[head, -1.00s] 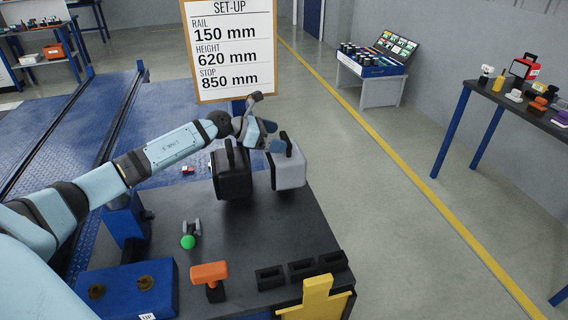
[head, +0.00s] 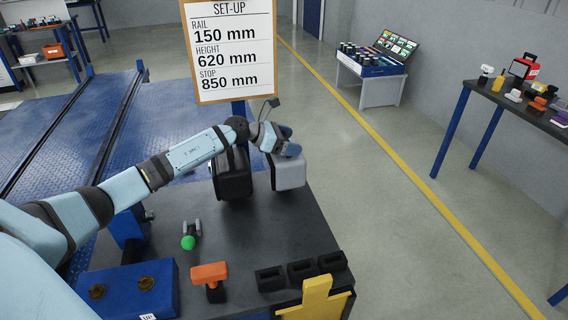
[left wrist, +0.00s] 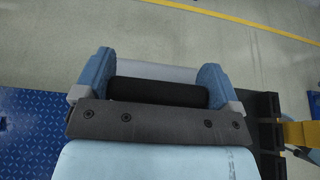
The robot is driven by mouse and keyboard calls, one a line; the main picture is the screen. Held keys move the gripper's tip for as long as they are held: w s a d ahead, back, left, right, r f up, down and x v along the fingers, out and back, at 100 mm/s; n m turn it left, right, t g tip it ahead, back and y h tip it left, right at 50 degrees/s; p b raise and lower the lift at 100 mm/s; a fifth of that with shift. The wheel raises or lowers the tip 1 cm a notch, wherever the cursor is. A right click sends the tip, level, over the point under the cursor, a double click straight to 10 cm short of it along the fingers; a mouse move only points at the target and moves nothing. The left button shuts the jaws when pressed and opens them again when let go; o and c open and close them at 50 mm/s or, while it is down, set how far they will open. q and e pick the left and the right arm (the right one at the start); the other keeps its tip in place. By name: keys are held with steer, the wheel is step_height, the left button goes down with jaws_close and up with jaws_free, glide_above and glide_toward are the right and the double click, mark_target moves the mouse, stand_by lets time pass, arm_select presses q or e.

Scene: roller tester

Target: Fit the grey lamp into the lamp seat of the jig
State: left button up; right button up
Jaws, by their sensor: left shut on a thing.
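The grey lamp (head: 288,173) is a light grey box that stands on the dark table near its far right edge. My left gripper (head: 281,145) is at its top and shut on its dark handle. In the left wrist view, the handle is a black bar (left wrist: 158,92) between the two blue fingers of my left gripper (left wrist: 155,85), with a pale strip of the lamp (left wrist: 155,72) behind it. The lamp's underside is hidden. I cannot tell which part is the jig's lamp seat. My right gripper is not in view.
A black lamp-like box (head: 232,178) stands close on the grey lamp's left. Nearer are a green-ended part (head: 188,242), an orange-topped piece (head: 209,273), several black open holders (head: 270,279), a yellow piece (head: 316,300) and a blue block with two round recesses (head: 125,292). The table's middle is clear.

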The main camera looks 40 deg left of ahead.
arm_select(q)
steer(key=shift+r, duration=0.85)
step_height(320, 180, up, 5)
steer(key=s+d+p, duration=0.1)
steer(key=s+d, duration=1)
steer(key=d, duration=0.2)
steer(key=shift+s+d+r+p, duration=0.2)
steer(key=shift+s+d+p, duration=0.1)
steer(key=shift+d, duration=0.05)
steer(key=o, duration=1)
steer(key=c, duration=0.7)
steer(key=shift+r, duration=0.1)
steer(key=shift+c, duration=0.2)
